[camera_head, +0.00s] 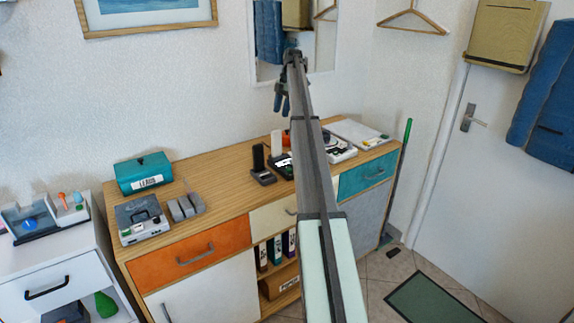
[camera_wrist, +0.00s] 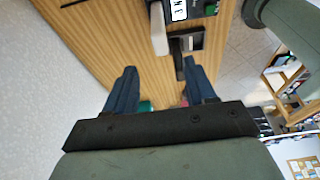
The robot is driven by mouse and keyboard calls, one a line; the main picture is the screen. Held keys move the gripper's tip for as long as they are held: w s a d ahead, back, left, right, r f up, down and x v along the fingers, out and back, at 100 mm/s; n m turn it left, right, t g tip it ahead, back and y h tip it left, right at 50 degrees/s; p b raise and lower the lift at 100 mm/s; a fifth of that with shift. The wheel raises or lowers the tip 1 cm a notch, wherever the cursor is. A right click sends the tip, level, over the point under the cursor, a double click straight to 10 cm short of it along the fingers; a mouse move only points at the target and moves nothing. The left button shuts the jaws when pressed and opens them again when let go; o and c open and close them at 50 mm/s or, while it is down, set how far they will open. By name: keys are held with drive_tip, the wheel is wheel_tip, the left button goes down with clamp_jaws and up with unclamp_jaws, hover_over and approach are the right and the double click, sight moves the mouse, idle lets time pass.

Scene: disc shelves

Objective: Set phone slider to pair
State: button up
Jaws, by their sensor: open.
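A black upright phone (camera_head: 258,158) stands in a dark base (camera_head: 264,177) on the wooden sideboard, near the middle. In the wrist view the dark phone (camera_wrist: 180,58) and its base (camera_wrist: 191,42) lie beyond my fingertips, slightly right of centre. The slider and its setting are too small to make out. My gripper (camera_head: 282,108) is raised above the sideboard, near the wall mirror, pointing down. In the wrist view my gripper (camera_wrist: 161,70) has its two blue fingers spread wide with nothing held. It is apart from the phone.
Behind the phone stand a white upright piece (camera_head: 276,143) and a dark device with a lit display (camera_wrist: 180,10). A teal box (camera_head: 143,173), a grey device (camera_head: 141,220) and grey blocks (camera_head: 186,207) stand at left. A white tray (camera_head: 357,134) lies at right. Bare wood (camera_head: 222,178) shows left of the phone.

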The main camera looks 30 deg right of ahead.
drive_tip(key=shift+c, duration=0.4)
drive_tip(key=shift+s+d, duration=0.15)
drive_tip(key=shift+d, duration=0.15)
drive_tip(key=shift+c, duration=0.6)
hover_over(289, 164)
drive_tip(key=w+d, duration=0.1)
drive_tip(key=d, duration=0.2)
drive_tip(key=f, duration=0.2)
drive_tip(key=s+a+f+m+t+h, duration=0.1)
drive_tip(key=s+a+f+m+t, duration=0.1)
drive_tip(key=s+m, duration=0.3)
drive_tip(key=s+a+f+m+t+h, duration=0.1)
drive_tip(key=s+a+f+m, duration=0.15)
drive_tip(key=s+m, duration=0.25)
drive_tip(key=w+f+m, duration=0.2)
drive_tip(key=f, duration=0.2)
drive_tip(key=w+d+f+m+t, duration=0.1)
drive_tip(key=w+f+m, duration=0.1)
drive_tip(key=f+m, duration=0.1)
drive_tip(key=w+d+f+m+h, duration=0.1)
drive_tip(key=w+f+m, duration=0.1)
drive_tip(key=f, duration=0.3)
drive_tip(key=shift+w+d+f+m+t, duration=0.15)
drive_tip(key=shift+w+m+t, duration=0.15)
drive_tip(key=shift+w+m, duration=0.15)
